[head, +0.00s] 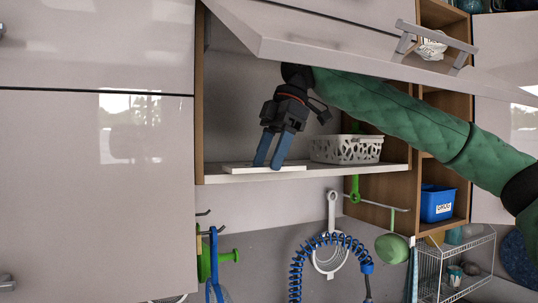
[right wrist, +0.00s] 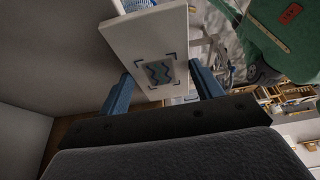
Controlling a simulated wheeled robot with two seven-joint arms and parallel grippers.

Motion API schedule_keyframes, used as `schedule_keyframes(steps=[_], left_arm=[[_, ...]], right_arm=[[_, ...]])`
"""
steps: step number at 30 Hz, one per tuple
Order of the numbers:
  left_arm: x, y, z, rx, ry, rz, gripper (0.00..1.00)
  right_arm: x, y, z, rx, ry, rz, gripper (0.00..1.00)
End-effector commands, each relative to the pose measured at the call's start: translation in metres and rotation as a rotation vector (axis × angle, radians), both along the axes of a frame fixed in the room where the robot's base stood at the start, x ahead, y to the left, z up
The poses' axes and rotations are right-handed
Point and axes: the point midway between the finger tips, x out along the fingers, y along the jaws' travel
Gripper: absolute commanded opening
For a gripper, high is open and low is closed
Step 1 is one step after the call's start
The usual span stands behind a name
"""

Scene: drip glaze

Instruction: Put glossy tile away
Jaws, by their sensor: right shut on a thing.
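The glossy tile (head: 238,169) is a thin white slab lying flat at the front of the cabinet shelf (head: 330,171), as far as the head view shows. In the right wrist view the tile (right wrist: 150,45) shows a dark wavy mark in a cornered frame. My right gripper (head: 272,165) reaches down into the open cabinet, its blue fingers at the tile. The right wrist view shows the fingers (right wrist: 160,92) on either side of the tile, shut on it. My left gripper is not in view.
A white perforated basket (head: 346,149) stands on the shelf just right of the tile. The raised cabinet door (head: 340,47) hangs above my right arm. Below are a blue coiled hose (head: 296,265) and a blue bin (head: 437,205) in a side cubby.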

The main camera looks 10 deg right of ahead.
Motion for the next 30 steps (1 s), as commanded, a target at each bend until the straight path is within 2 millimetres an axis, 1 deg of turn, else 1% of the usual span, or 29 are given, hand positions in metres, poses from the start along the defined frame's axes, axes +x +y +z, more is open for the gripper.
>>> schedule_keyframes(steps=[1,6,10,12,19,25,30], left_arm=[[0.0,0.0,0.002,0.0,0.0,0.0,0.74],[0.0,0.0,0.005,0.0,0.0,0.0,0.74],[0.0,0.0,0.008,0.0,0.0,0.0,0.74],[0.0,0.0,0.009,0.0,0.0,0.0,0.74],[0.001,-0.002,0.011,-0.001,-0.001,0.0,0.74],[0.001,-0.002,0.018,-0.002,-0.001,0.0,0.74],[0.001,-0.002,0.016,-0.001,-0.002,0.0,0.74]], right_arm=[[0.011,-0.001,0.002,-0.001,0.0,-0.003,0.37],[0.048,-0.005,0.002,-0.001,0.0,-0.003,0.37],[0.07,-0.008,0.002,-0.001,-0.001,-0.003,0.37],[0.078,-0.008,0.001,0.0,0.0,-0.002,0.37],[0.093,-0.01,0.001,-0.001,0.0,-0.002,0.37],[0.126,-0.014,0.003,-0.002,0.0,-0.003,0.37],[0.125,-0.014,-0.001,-0.001,-0.001,-0.001,0.37]])
